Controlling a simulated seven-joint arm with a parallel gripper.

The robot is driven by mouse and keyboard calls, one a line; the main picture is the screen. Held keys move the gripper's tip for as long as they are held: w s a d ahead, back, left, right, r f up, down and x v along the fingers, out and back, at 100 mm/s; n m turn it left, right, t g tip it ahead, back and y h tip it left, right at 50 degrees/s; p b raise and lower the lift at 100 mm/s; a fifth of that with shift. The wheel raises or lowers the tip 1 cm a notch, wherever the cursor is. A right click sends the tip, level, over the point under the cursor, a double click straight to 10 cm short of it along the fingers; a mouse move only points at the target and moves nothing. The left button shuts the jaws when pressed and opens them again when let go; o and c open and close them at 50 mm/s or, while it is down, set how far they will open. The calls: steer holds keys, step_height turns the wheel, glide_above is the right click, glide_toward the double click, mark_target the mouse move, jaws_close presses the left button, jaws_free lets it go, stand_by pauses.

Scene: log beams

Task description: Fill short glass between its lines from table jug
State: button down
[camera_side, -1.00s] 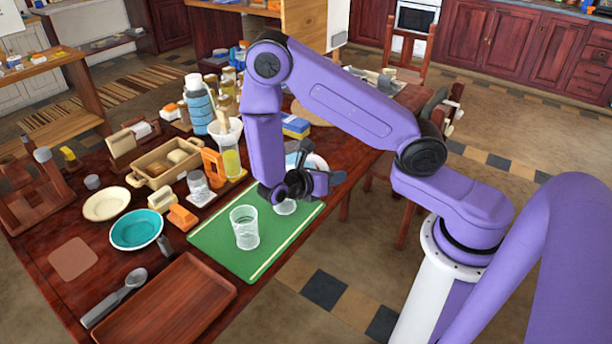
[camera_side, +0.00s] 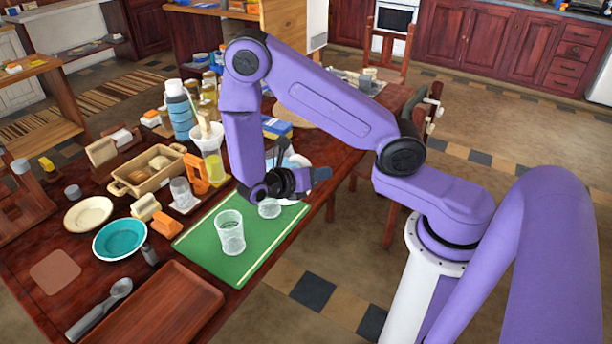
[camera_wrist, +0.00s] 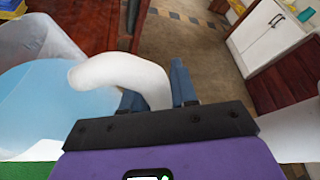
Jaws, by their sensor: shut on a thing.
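My gripper (camera_side: 290,182) is shut on the white curved handle (camera_wrist: 115,72) of the jug, which stands between its fingers in the wrist view. The jug's pale blue body (camera_wrist: 35,105) fills the left of that view. In the side view the jug (camera_side: 292,160) is mostly hidden behind my gripper. A short clear glass (camera_side: 269,209) is on the green mat (camera_side: 205,240), just below my gripper in the picture. A taller clear glass (camera_side: 230,233) stands upright nearer the camera. I cannot make out the lines or any liquid in either glass.
Left of the mat are a clear glass on a coaster (camera_side: 181,193), an orange block (camera_side: 167,224), a teal bowl (camera_side: 120,239) and a bread tray (camera_side: 150,170). A funnel over a yellow-filled vessel (camera_side: 213,160) stands behind. A wooden tray (camera_side: 165,308) lies in front.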

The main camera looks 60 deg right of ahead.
steer(key=shift+s+r+n+g, duration=0.1)
steer(key=shift+r+n+g, duration=0.2)
steer(key=shift+n, duration=0.2)
steer(key=shift+w+n+g, duration=0.2)
steer(key=shift+n+g, duration=0.2)
steer(key=shift+n, duration=0.3)
steer(key=shift+w+f+n, duration=0.1)
steer(key=shift+f+n, duration=0.2)
steer(key=shift+f, duration=0.05)
stand_by(0.5)
steer(key=shift+w+r+n+g+h, duration=0.4)
steer(key=shift+r+n+g, duration=0.1)
steer(key=shift+r+n, duration=0.1)
stand_by(5.3)
